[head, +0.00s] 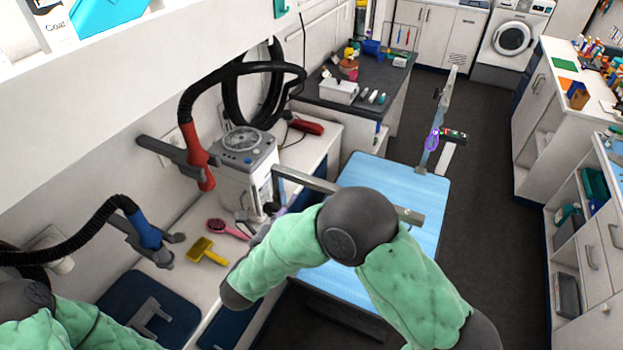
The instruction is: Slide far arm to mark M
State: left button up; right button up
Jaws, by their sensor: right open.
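The grooming table with a light blue top (374,178) stands in the middle. At its far end a grey metal arm (444,105) rises from the edge, with a purple loop (432,139) by it. A second grey metal bar (308,180) crosses above the near part of the table, partly hidden by my right arm. I cannot make out a mark M. My right gripper (268,211) is small and partly hidden behind my forearm, left of the table by the white machine. It is open and well away from the far arm. My left gripper is out of view.
A white machine (246,165), a red-ended hose (197,155), a pink brush (226,229) and a yellow brush (206,251) are on the left counter side. A dark counter (345,104) stands behind. Open floor (487,200) lies right of the table.

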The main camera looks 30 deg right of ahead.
aim_at(309, 187)
jog(key=x, duration=1)
jog(key=shift+w+d+r+p, duration=0.1)
jog(key=shift+d+p, duration=0.2)
jog(key=shift+d, duration=0.1)
